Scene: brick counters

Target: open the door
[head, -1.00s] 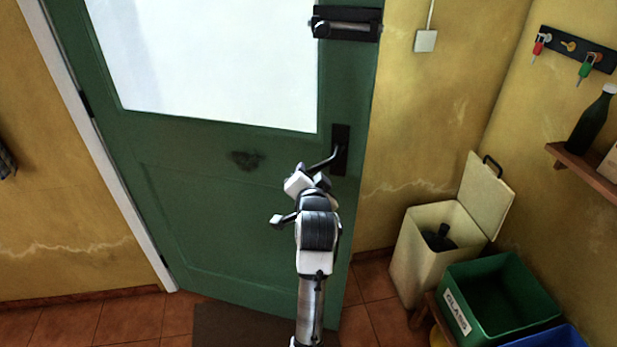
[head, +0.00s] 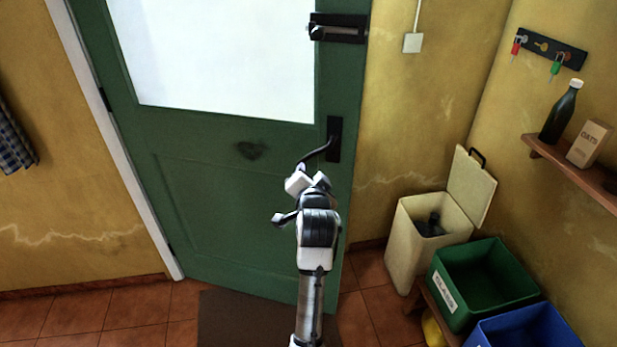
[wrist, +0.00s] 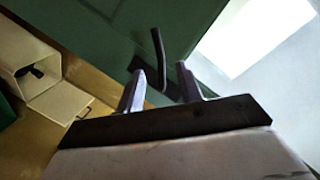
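The green door (head: 225,215) with a pale glass pane is hinged at the left. My gripper (head: 308,182) is just below and in front of the lever. In the wrist view my gripper (wrist: 163,84) has its two fingers apart, and the lever (wrist: 158,50) shows in the gap between them. Whether a finger touches the lever I cannot tell.
A black bolt (head: 338,28) is mounted high on the door. A dark mat (head: 240,320) lies below it. At the right are a cream bin (head: 410,240) with its lid up, a green crate (head: 490,280), a blue crate (head: 530,330) and a shelf (head: 570,165).

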